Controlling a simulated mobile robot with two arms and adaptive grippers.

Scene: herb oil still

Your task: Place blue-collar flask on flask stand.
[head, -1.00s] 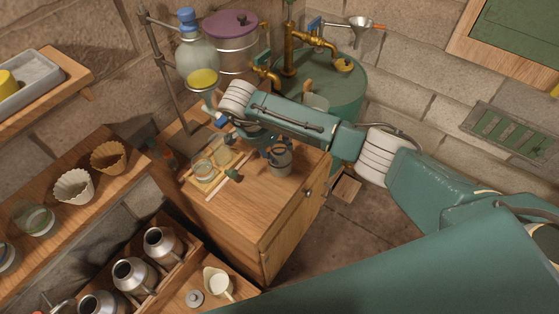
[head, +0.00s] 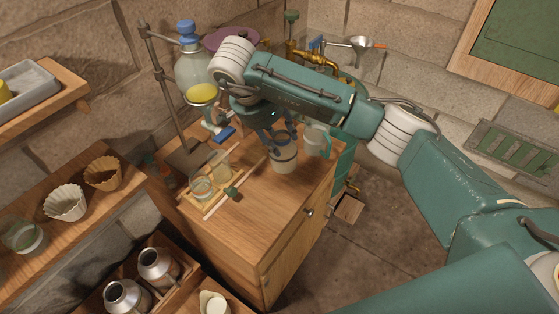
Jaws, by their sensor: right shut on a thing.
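My right gripper (head: 270,122) is above the wooden cabinet top, pointing down, and shut on a greyish vessel with a dark bluish band (head: 284,158), apparently the blue-collar flask. The fingers are at its upper part and partly hide it. The flask looks upright. I cannot tell whether its base touches the wood. I cannot clearly make out the flask stand. A low pale wooden frame (head: 211,212) holding glass beakers lies left of the flask. My left gripper is not in view.
A separating funnel with yellow liquid (head: 202,93) hangs at the back left above a blue stopcock (head: 223,134). A pale mug (head: 315,139) is right of the flask. A green knob (head: 231,192) is near the beakers. The cabinet top's front (head: 255,228) is clear.

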